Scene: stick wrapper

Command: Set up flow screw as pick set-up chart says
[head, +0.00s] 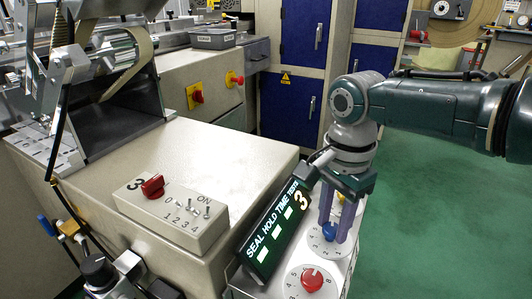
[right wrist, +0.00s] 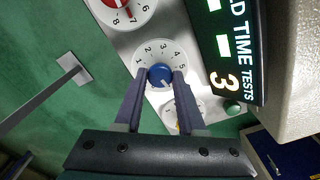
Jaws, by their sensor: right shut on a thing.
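My right gripper (head: 338,219) reaches down over the sloping dial panel and is shut on a blue knob (head: 329,231). In the right wrist view, the fingers of the gripper (right wrist: 158,80) stand on either side of the blue knob (right wrist: 160,74), at the middle of a white numbered dial (right wrist: 165,52). Which number the knob points to is too small to tell. A red knob (head: 312,279) sits on another numbered dial nearer the front. No part is labelled as a flow screw, and I cannot make out a set-up chart. My left gripper is not in view.
A tilted display (head: 269,230) reading "SEAL HOLD TIME TESTS" with a yellow 3 stands close left of the gripper. A switch box (head: 170,210) with a red knob and small toggles sits on the beige machine (head: 230,152). Green floor (head: 430,210) is clear at right.

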